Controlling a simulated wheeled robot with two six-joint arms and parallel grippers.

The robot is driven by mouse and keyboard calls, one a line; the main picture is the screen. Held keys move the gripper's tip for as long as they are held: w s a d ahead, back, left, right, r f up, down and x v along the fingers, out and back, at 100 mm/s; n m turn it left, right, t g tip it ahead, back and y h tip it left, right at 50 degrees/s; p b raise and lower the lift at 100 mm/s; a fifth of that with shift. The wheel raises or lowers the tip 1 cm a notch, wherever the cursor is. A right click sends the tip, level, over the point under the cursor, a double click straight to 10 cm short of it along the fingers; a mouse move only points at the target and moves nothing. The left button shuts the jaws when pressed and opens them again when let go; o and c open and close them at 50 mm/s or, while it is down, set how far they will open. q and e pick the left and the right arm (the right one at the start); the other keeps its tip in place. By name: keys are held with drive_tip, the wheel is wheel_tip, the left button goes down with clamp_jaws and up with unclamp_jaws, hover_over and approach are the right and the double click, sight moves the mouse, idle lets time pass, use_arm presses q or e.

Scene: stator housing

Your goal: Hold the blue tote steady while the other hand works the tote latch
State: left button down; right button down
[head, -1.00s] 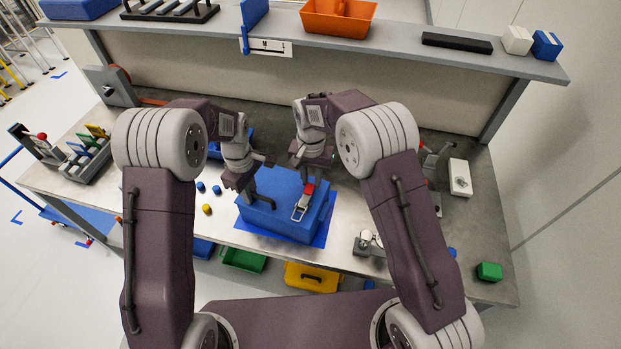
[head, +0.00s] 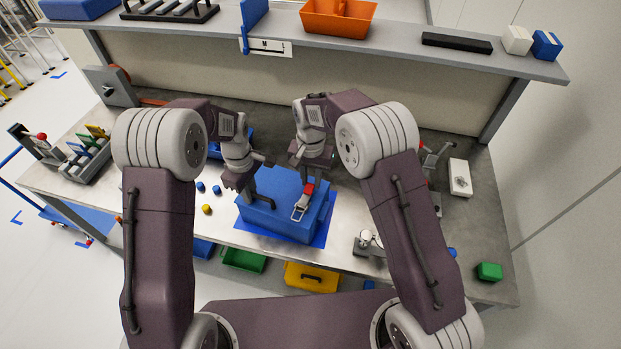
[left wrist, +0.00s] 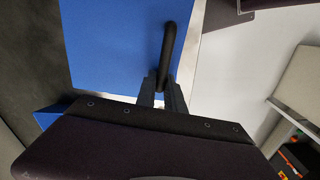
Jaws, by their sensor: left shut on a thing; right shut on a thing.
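The blue tote (head: 283,218) sits on a blue mat (head: 322,236) on the bench. A black handle (head: 262,199) is on the left part of its lid. My left gripper (head: 250,188) is shut on this handle; the left wrist view shows the handle (left wrist: 172,50) between the fingers (left wrist: 160,92) above the blue lid (left wrist: 110,45). The tote latch (head: 301,205), a metal strap with a red tab (head: 308,188), is on the tote's front right. My right gripper (head: 309,172) is at the red tab and shut on it; its fingertips are partly hidden.
Small blue and yellow pieces (head: 206,208) lie left of the tote. A metal fixture (head: 367,243) stands at its right, and a green block (head: 489,271) lies at the bench's right end. A shelf with an orange bin (head: 338,18) runs above the back.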

sight(308, 194)
drive_tip(key=shift+s+a+r, duration=0.1)
drive_tip(key=shift+a+r, duration=0.05)
drive_tip(key=shift+a, duration=0.2)
drive_tip(key=t, duration=0.1)
drive_tip(key=s+r+t+h, duration=0.1)
drive_tip(key=t, duration=0.1)
drive_tip(key=shift+s+a+r+t, duration=0.1)
drive_tip(key=shift+s+r+t, duration=0.2)
drive_tip(key=shift+t, duration=0.1)
drive_tip(key=s+t, duration=0.1)
drive_tip(key=s+t+h, duration=0.1)
drive_tip(key=t, duration=0.1)
drive_tip(key=shift+a+r, duration=0.2)
drive_tip(key=shift+r, duration=0.15)
drive_tip(key=shift+w, duration=0.1)
drive_tip(key=shift+d+h, duration=0.1)
drive_tip(key=shift+h, duration=0.2)
